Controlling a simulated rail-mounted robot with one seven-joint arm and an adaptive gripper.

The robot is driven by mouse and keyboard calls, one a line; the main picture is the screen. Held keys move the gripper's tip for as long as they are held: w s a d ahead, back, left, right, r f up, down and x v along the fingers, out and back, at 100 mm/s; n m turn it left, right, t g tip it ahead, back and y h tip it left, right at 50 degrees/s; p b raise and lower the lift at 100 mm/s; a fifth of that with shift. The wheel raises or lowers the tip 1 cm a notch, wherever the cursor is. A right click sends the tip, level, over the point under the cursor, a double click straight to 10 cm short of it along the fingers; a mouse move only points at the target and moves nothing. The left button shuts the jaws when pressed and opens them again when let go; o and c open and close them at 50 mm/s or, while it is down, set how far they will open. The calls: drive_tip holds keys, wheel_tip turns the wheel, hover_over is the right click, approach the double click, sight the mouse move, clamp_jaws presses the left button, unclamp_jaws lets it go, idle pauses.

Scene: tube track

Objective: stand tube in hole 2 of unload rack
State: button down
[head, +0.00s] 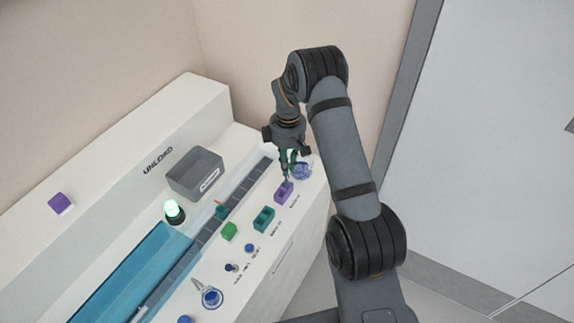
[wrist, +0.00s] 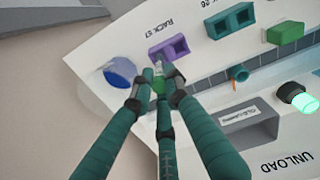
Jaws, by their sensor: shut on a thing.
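My gripper (head: 287,172) is low over the right end of the white bench, just above a purple rack (head: 284,194). In the wrist view its teal fingertips (wrist: 158,96) are shut on a small clear tube (wrist: 160,78) with green in it. The tube's far end reaches the purple rack (wrist: 170,50), at its left side. I cannot tell whether that end is inside a hole or only in front of it. The rack has two openings; the right one looks empty. A teal rack (wrist: 232,20) stands beside it. Neither rack's label reads "unload".
A round blue dish (wrist: 119,71) is close beside my gripper. A grey bin (head: 195,174), a lit green lamp (head: 173,210) and a track (head: 236,188) lie behind. A green block (head: 229,231) and blue knobs are further left.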

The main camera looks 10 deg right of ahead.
drive_tip(key=shift+f+b, duration=0.3)
drive_tip(key=shift+f, duration=0.1)
drive_tip(key=c, duration=1.6)
unclamp_jaws()
drive_tip(key=shift+c, duration=0.2)
wheel_tip(320, 180, up, 12)
drive_tip(key=shift+d, duration=0.1)
